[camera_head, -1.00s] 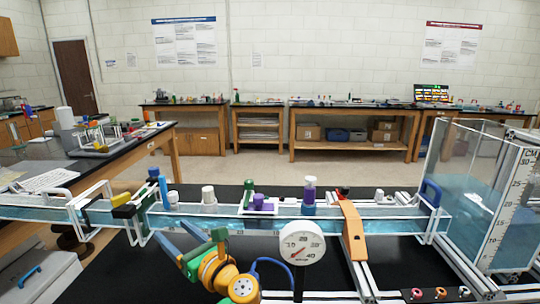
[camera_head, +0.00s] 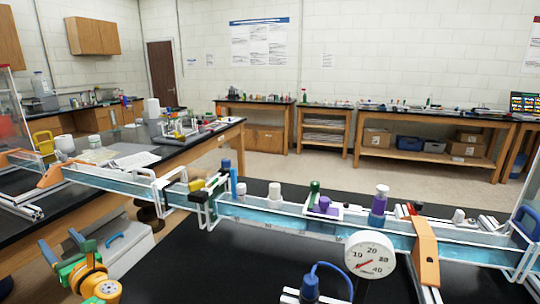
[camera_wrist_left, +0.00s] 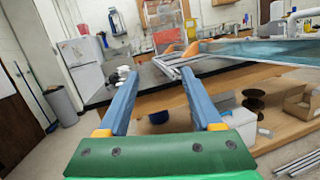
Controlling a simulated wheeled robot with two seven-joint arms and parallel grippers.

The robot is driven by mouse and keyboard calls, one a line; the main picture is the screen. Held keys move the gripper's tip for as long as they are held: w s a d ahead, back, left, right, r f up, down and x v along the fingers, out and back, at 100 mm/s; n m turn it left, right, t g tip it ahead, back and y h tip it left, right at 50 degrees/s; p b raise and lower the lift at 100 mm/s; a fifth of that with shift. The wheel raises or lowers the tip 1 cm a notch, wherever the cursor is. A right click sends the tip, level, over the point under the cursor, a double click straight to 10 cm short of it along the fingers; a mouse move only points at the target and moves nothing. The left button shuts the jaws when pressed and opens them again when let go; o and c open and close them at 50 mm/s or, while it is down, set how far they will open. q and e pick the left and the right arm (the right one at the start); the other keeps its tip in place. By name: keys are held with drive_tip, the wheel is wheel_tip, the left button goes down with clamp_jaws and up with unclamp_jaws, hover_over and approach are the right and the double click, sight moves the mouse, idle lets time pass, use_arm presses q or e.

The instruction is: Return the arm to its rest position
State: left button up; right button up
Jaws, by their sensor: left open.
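My left gripper (camera_head: 62,245) is at the lower left of the head view, in front of the long water channel and left of the black bench top. Its two blue fingers are spread apart with nothing between them. In the left wrist view the open fingers (camera_wrist_left: 158,75) point toward a black-topped bench (camera_wrist_left: 147,82), with a clear gap between them. My orange wrist joint shows at the bottom left of the head view. My right gripper is in neither view.
A water channel (camera_head: 262,217) crosses the bench, with an orange clamp (camera_head: 426,250) and a round dial gauge (camera_head: 369,254). The wrist view shows a bin (camera_wrist_left: 61,106) and cardboard box (camera_wrist_left: 297,103).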

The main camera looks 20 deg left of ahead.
use_arm(q)
drive_tip(key=s+a+f+n+g+h, duration=0.1)
drive_tip(key=s+f+n+h, duration=0.3)
drive_tip(key=f, duration=0.6)
drive_tip(key=s+a+f+n+g+h, duration=0.1)
drive_tip(key=s+a+f+n+h, duration=0.15)
drive_tip(key=s+f, duration=0.55)
drive_tip(key=s+d+f+n+h, duration=0.2)
drive_tip(key=s+f+n+h, duration=0.2)
drive_tip(key=s+f+n, duration=0.6)
drive_tip(key=s+d+f+n+g+h, duration=0.1)
drive_tip(key=s+d+f+h, duration=0.15)
drive_tip(key=d+f, duration=0.65)
drive_tip(key=s+d+f+n+g+h, duration=0.15)
drive_tip(key=s+d+f, duration=0.25)
drive_tip(key=d+f, duration=0.6)
drive_tip(key=d+f+h, duration=0.1)
drive_tip(key=d+h, duration=0.1)
drive_tip(key=d, duration=1.1)
drive_tip(key=s+d+f+n+h, duration=0.1)
drive_tip(key=d+h, duration=0.2)
drive_tip(key=d, duration=1)
drive_tip(key=shift+s+f, duration=0.25)
drive_tip(key=shift+f, duration=0.15)
